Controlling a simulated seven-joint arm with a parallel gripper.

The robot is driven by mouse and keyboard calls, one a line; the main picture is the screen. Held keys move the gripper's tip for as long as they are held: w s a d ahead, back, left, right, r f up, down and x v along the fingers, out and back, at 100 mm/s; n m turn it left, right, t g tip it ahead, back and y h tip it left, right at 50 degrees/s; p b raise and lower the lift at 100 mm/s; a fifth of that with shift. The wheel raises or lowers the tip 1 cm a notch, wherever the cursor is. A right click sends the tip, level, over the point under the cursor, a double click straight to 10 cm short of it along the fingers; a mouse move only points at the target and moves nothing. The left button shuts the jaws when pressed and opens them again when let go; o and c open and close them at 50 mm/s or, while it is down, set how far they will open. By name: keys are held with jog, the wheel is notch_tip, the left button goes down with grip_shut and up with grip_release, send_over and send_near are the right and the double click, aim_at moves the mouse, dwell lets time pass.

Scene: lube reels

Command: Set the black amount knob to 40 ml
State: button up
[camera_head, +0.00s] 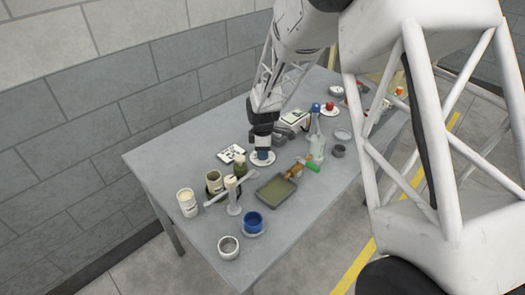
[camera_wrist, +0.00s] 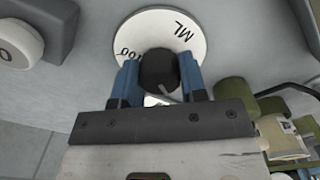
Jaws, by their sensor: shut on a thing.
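The black amount knob (camera_wrist: 158,70) sits on a round white dial marked "ML" (camera_wrist: 188,45), with other digits partly hidden at its lower edge. My gripper (camera_wrist: 159,80) has its two blue fingers on either side of the knob and is shut on it. In the head view my gripper (camera_head: 262,153) points down over the white dial (camera_head: 263,161) on the grey table, and the knob is hidden there. I cannot read which value the knob points to.
A shallow tray (camera_head: 275,189) and a green-handled brush (camera_head: 308,165) lie to the front right. A bottle (camera_head: 317,146) stands to the right. Several cups, among them a blue one (camera_head: 253,222), and a pale stand (camera_head: 233,197) are at the front left.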

dwell(0.3)
jog(key=o, duration=0.9)
jog(key=shift+o, duration=0.2)
jog(key=shift+r, duration=0.1)
jog(key=shift+r, duration=3.85)
